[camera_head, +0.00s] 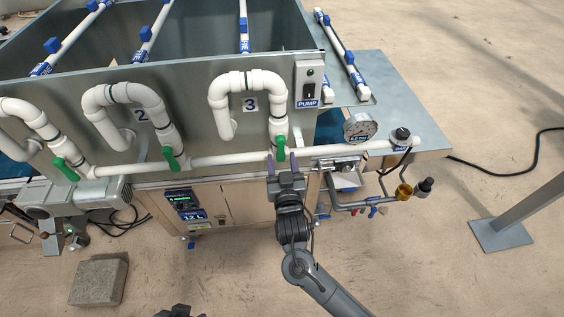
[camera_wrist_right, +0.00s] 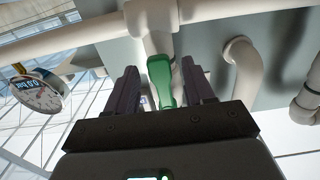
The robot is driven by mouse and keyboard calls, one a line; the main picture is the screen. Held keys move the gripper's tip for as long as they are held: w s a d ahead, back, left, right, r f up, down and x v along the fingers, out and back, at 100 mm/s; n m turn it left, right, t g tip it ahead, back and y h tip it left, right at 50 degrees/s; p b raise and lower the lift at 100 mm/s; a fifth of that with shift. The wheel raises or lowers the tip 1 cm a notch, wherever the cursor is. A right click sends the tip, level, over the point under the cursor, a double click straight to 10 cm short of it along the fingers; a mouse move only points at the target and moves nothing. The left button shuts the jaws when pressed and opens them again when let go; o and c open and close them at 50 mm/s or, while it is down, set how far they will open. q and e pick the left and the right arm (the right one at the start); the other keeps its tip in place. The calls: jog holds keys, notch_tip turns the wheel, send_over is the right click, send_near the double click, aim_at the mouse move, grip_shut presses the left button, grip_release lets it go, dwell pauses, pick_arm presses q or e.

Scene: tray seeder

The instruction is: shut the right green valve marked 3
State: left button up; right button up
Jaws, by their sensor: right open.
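The green valve handle (camera_head: 281,147) beside the plate marked 3 (camera_head: 250,105) is on the rightmost looped white pipe, low on its right leg. It lies roughly in line with that vertical leg. My right gripper (camera_head: 280,163) is open just below and in front of it, with its purple fingers pointing up. In the right wrist view the green handle (camera_wrist_right: 160,82) shows between the two open fingers (camera_wrist_right: 158,90), with a gap on each side. I cannot tell whether either finger touches it.
Other green handles sit on the valve marked 2 (camera_head: 170,158) and the leftmost pipe (camera_head: 66,169). A pump switch box (camera_head: 309,84) and a pressure gauge (camera_head: 360,127) are close on the right. The white horizontal pipe (camera_head: 225,159) runs behind the gripper.

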grip_shut()
jog(key=a+m, duration=0.1)
jog(key=m, duration=0.1)
jog(key=a+m, duration=0.1)
jog(key=m, duration=0.1)
jog(key=shift+s+a+r+p, duration=0.15)
jog(key=shift+r+p, duration=0.05)
jog(key=shift+p, duration=0.15)
grip_release()
